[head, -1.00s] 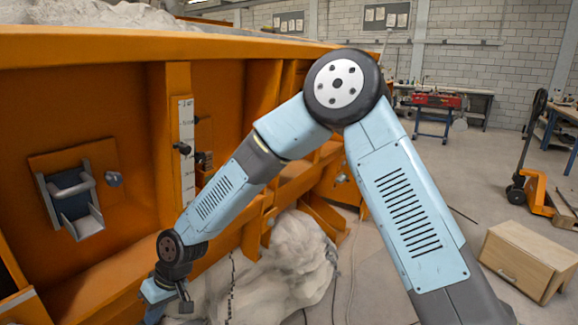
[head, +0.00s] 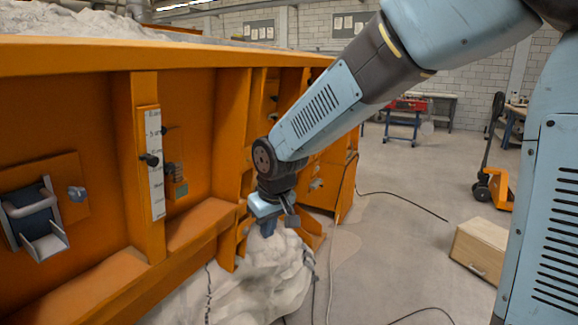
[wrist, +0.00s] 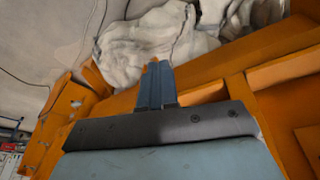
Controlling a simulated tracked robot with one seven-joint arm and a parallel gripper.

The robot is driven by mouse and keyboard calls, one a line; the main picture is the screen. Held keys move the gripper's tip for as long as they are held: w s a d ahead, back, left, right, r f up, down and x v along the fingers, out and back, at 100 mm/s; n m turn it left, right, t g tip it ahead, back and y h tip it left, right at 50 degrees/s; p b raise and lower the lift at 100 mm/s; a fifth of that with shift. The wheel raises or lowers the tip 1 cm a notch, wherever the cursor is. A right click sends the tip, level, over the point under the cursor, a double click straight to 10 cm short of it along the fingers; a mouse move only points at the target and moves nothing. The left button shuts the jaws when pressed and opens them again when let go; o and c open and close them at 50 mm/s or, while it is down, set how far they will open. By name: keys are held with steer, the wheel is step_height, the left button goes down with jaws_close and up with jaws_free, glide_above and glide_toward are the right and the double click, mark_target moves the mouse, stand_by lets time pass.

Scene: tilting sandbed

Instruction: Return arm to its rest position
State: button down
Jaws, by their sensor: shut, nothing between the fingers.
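My arm (head: 320,110) is light blue and dark grey and reaches from the upper right down towards the middle in the head view. My gripper (head: 268,226) points down at its end, in front of the orange sandbed wall (head: 100,110) and just above a pale sack-like heap (head: 265,275). In the wrist view my gripper (wrist: 154,66) shows as blue fingers close together with nothing between them. The pale heap (wrist: 150,38) lies beyond the fingertips there. Contact between gripper and heap cannot be told.
The orange wall carries a metal chute with a handle (head: 35,220) and a white scale (head: 153,165). Cables (head: 405,200) lie on the floor. A wooden box (head: 480,250) and an orange pallet truck (head: 495,185) stand at right. The middle floor is open.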

steer(key=s+d+r+m+t, duration=0.1)
steer(key=s+d+r+m, duration=0.1)
steer(key=s+d, duration=0.3)
steer(key=s+d+r+m+h, duration=0.1)
steer(key=s+d+r+m, duration=0.2)
steer(key=d, duration=1.1)
steer(key=s+d+r+m+t, duration=0.1)
steer(key=s+d+r+m, duration=0.1)
steer(key=s+d+r, duration=0.4)
steer(key=s+d, duration=0.2)
steer(key=d, duration=0.1)
steer(key=shift+s+d+r+m+t+h, duration=0.15)
steer(key=shift+s+d+m+t+h, duration=0.15)
steer(key=shift+h, duration=0.1)
steer(key=shift+w+a, duration=0.1)
